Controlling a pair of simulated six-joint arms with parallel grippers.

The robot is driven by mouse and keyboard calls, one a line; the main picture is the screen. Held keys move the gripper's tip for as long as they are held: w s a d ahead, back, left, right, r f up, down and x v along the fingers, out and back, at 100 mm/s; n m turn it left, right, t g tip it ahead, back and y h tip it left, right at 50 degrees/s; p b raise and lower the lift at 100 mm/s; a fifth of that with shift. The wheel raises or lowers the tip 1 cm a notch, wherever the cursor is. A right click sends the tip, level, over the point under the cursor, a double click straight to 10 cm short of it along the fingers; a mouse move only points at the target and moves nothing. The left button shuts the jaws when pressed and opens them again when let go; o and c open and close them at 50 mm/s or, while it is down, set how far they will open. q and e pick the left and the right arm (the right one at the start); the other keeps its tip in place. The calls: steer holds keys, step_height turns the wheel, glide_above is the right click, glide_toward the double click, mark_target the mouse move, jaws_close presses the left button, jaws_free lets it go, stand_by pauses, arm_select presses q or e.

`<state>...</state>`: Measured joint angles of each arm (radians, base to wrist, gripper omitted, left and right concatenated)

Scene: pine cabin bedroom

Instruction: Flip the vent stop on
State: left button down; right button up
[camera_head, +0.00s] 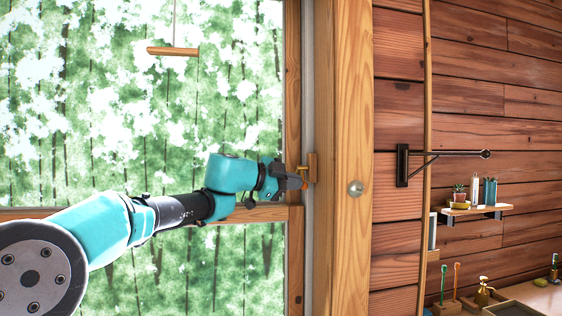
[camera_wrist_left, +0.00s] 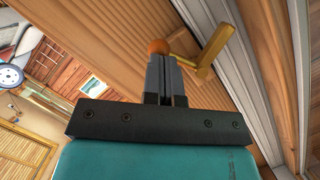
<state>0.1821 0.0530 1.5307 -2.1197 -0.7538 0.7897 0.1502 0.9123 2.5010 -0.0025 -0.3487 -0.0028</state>
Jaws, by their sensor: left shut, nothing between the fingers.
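The vent stop (camera_head: 313,167) is a small tan wooden or brass-coloured piece on the right side of the window frame. In the left wrist view the vent stop (camera_wrist_left: 216,48) shows as a yellow bar with an arm and an orange ball end (camera_wrist_left: 158,46). My left gripper (camera_head: 296,182) is at the vent stop, coming from the left. In the wrist view its fingers (camera_wrist_left: 166,62) are closed together with nothing between them, and their tips lie close to the ball end. Whether they touch it I cannot tell. My right gripper is in neither view.
The window sash rail (camera_head: 250,213) runs behind my left arm. A wooden post (camera_head: 345,110) with a round metal knob (camera_head: 355,188) stands right of the stop. A black wall bracket (camera_head: 403,165) and a small shelf (camera_head: 480,211) are further right. A wooden pull (camera_head: 173,51) hangs at upper left.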

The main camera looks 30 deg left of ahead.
arm_select(q)
steer(key=shift+w+f, duration=0.2)
steer(key=shift+f, duration=0.1)
stand_by(1.4)
steer(key=s+d+r+v, duration=0.1)
steer(key=d+r+v, duration=0.1)
steer(key=v, duration=1.1)
stand_by(0.4)
